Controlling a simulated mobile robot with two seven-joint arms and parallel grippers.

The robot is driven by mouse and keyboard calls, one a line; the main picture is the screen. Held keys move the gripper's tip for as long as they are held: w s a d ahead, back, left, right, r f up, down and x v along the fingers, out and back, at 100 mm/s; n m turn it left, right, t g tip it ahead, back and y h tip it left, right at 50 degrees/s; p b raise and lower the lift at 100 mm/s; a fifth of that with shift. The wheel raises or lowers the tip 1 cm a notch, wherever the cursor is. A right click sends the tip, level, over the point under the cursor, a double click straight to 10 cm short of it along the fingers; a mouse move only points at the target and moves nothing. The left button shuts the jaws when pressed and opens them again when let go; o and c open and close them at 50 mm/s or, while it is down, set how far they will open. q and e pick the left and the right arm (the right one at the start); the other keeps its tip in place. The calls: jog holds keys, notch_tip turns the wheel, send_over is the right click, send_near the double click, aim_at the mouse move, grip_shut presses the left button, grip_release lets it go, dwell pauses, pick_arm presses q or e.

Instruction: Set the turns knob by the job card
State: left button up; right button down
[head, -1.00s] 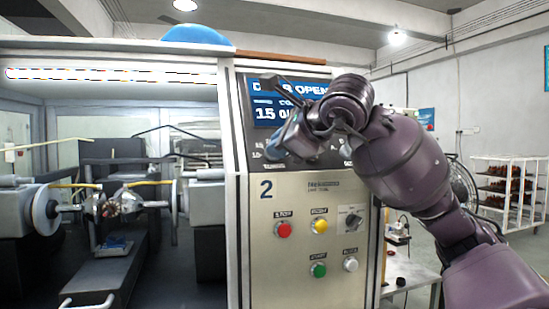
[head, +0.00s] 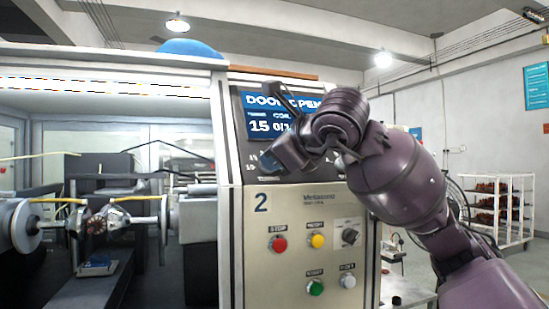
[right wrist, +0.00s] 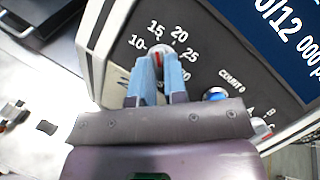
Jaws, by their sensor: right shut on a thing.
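The turns knob (right wrist: 157,52) shows in the right wrist view, pale with a red mark, with 10, 15, 20 and 25 printed around it. My right gripper (right wrist: 156,72) is shut on it, one blue finger on each side. The fingers partly hide the knob, so its exact setting is hard to read. In the head view the right gripper (head: 268,162) is at the left side of the sloped panel and covers the knob. I cannot make out a job card. My left gripper is out of view.
A blue count button (right wrist: 216,95) and a selector knob (right wrist: 262,128) lettered A, B sit close right of the turns knob. The winding bay with an armature (head: 97,222) lies left.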

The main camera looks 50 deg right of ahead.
jog(key=c, duration=1.2)
grip_release()
jog(key=shift+o, duration=0.2)
jog(key=shift+s, duration=0.1)
jog(key=p+v, duration=0.1)
jog(key=v, duration=0.9)
jog(key=shift+s, duration=0.3)
jog(key=shift+a+r, duration=0.1)
